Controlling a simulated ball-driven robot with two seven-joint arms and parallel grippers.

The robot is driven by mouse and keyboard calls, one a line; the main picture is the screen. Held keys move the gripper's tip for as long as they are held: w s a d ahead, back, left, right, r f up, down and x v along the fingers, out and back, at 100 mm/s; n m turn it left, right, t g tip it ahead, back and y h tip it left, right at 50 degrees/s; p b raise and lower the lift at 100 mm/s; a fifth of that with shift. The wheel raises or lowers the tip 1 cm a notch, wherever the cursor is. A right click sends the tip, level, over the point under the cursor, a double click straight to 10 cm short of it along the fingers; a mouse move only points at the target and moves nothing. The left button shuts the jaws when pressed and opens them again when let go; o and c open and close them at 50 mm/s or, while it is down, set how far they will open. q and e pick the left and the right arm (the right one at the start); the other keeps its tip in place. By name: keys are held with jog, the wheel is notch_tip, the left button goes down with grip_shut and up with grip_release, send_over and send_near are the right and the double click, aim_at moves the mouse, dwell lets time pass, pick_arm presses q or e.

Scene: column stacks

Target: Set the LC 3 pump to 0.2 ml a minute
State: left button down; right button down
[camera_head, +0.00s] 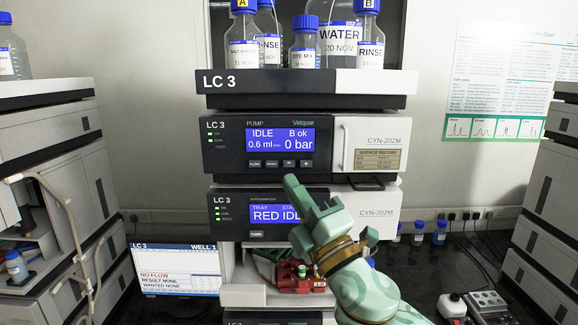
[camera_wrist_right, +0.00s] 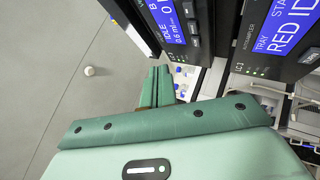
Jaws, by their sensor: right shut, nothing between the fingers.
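The LC 3 pump (camera_head: 225,158) is the upper dark-fronted unit of the middle stack. A row of small buttons (camera_head: 280,163) sits under the screen; the left one reads FLOW and the right one shows a plus. My right gripper (camera_head: 292,183) is shut and empty, its tips just below the button row in the picture, overlapping the unit below. Whether it touches anything cannot be told. The right wrist view shows its closed fingers (camera_wrist_right: 155,88) and the pump screen (camera_wrist_right: 168,18). My left gripper is not in view.
Below the pump is the autosampler (camera_head: 226,222), its screen reading TRAY and RED IDLE, partly hidden by my gripper. Bottles stand on the top tray (camera_head: 300,88). A monitor (camera_head: 177,270) shows NO FLOW. Other stacks flank left (camera_head: 70,130) and right (camera_head: 550,200).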

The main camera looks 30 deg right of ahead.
aim_at(282, 155)
jog(key=w+d+b, duration=0.1)
jog(key=w+d, duration=0.2)
jog(key=w, duration=0.3)
jog(key=shift+d, duration=0.35)
jog(key=shift+w+d, duration=0.1)
jog(key=shift+w, duration=0.05)
dwell(1.6)
jog(key=shift+w+d, duration=0.1)
jog(key=shift+w, duration=0.1)
jog(key=shift+w+d+b, duration=0.25)
jog(key=shift+w+b, duration=0.05)
jog(key=shift+w, duration=0.05)
dwell(0.8)
jog(key=shift+s+a, duration=0.1)
jog(key=shift+s, duration=0.05)
jog(key=shift+s+a, duration=0.35)
jog(key=shift+s, duration=0.25)
